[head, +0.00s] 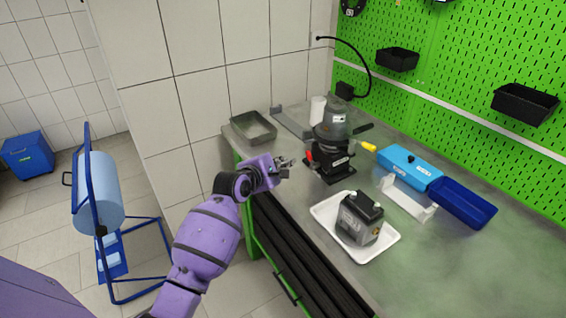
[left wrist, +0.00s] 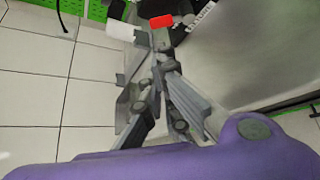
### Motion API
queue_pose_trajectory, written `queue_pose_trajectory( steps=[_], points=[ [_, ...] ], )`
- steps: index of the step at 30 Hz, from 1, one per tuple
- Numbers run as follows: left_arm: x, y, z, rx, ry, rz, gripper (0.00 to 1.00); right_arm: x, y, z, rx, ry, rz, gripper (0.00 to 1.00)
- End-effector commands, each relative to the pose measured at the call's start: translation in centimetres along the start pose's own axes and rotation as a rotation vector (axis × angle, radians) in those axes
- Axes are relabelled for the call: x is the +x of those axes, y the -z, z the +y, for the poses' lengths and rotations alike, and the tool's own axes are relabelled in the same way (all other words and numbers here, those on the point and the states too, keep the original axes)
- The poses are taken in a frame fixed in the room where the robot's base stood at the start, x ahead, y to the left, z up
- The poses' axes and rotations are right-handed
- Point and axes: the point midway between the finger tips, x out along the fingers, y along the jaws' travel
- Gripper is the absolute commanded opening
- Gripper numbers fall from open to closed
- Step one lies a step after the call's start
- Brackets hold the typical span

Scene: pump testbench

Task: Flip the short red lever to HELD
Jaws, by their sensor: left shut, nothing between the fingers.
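The short red lever (head: 309,155) sticks out on the left side of the black and grey pump (head: 333,145), which stands on the bench. The red lever also shows in the left wrist view (left wrist: 161,21), just beyond my fingertips. A small part of a white label with dark lettering (left wrist: 202,14) shows beside it. My left gripper (head: 289,162) is shut and empty, just left of the lever; in the left wrist view its fingertips (left wrist: 158,45) meet close below the red end. I cannot tell whether they touch it. My right gripper is not in view.
A white tray (head: 327,222) holding a dark grey unit (head: 360,218) sits in front of the pump. A grey metal tray (head: 253,127) lies behind my left gripper. A yellow-ended lever (head: 369,147), a light blue box (head: 410,167) and a dark blue bin (head: 463,203) are to the right.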

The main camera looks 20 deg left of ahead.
Motion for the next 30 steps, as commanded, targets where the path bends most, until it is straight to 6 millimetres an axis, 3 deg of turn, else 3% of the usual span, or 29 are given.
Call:
queue_pose_trajectory(
  steps=[6,12,30],
  points=[
    [4.3,0.2,-0.3,0.001,0.005,0.002,0.0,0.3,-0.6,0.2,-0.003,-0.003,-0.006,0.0],
    [6.8,0.2,-0.3,0.001,0.004,0.002,0.0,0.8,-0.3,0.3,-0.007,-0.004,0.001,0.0],
    [7.8,0.0,-0.1,0.015,-0.008,0.001,0.0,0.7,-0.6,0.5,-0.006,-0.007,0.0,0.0]
  ],
)
